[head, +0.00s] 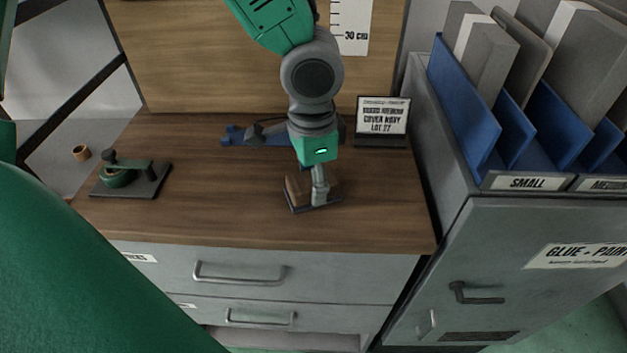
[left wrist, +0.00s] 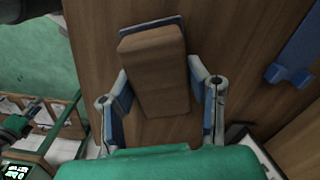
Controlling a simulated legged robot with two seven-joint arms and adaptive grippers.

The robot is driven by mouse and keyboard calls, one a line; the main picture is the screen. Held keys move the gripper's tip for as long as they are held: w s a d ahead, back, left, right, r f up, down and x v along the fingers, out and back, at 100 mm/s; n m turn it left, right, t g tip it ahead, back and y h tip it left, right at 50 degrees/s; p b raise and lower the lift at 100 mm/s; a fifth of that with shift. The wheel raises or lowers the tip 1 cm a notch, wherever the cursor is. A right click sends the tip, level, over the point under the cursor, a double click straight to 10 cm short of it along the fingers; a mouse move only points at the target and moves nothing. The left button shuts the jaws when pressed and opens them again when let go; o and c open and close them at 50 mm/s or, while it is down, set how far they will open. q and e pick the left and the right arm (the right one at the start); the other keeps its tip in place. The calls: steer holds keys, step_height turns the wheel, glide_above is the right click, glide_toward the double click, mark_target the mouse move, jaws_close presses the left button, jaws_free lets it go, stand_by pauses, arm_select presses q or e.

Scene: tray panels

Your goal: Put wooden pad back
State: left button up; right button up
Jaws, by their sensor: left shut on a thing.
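The wooden pad (head: 297,190) is a brown block with rounded edges over a thin dark plate (head: 291,207), on the wooden worktop. My left gripper (head: 318,193) reaches down over it and partly hides it in the head view. In the left wrist view the wooden pad (left wrist: 157,82) lies between the two fingers of my left gripper (left wrist: 158,72), which is shut on it. I cannot tell whether the pad rests on the plate or is slightly raised. My right gripper is not in view.
A blue tool (head: 255,135) lies behind the gripper, near a small labelled sign (head: 382,118). A green device on a dark base (head: 130,179) stands at the left. A grey cabinet (head: 500,240) with blue dividers borders the right. The worktop's front is clear.

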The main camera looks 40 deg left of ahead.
mark_target(307, 176)
arm_select(q)
steer(key=o, duration=0.7)
steer(key=shift+a, duration=0.2)
steer(key=o, duration=0.3)
steer(key=shift+a, duration=0.25)
steer(key=shift+a+f, duration=0.1)
steer(key=shift+a, duration=0.3)
steer(key=shift+d+r, duration=0.15)
steer(key=shift+r, duration=0.05)
steer(key=r+p, duration=0.1)
steer(key=r, duration=0.2)
steer(key=d+r, duration=0.1)
steer(key=r, duration=0.2)
steer(key=shift+d+r+p, duration=0.1)
steer(key=shift+r+p, duration=0.1)
steer(key=shift+p, duration=0.2)
steer(key=r, duration=0.2)
steer(key=a+r, duration=0.1)
steer(key=r, duration=0.1)
steer(key=shift+p, duration=0.4)
steer(key=shift+d+r, duration=0.35)
steer(key=shift+r, duration=0.35)
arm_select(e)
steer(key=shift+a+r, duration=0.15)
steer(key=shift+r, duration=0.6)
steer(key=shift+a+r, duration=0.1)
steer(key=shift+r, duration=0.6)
arm_select(q)
steer(key=shift+a, duration=0.1)
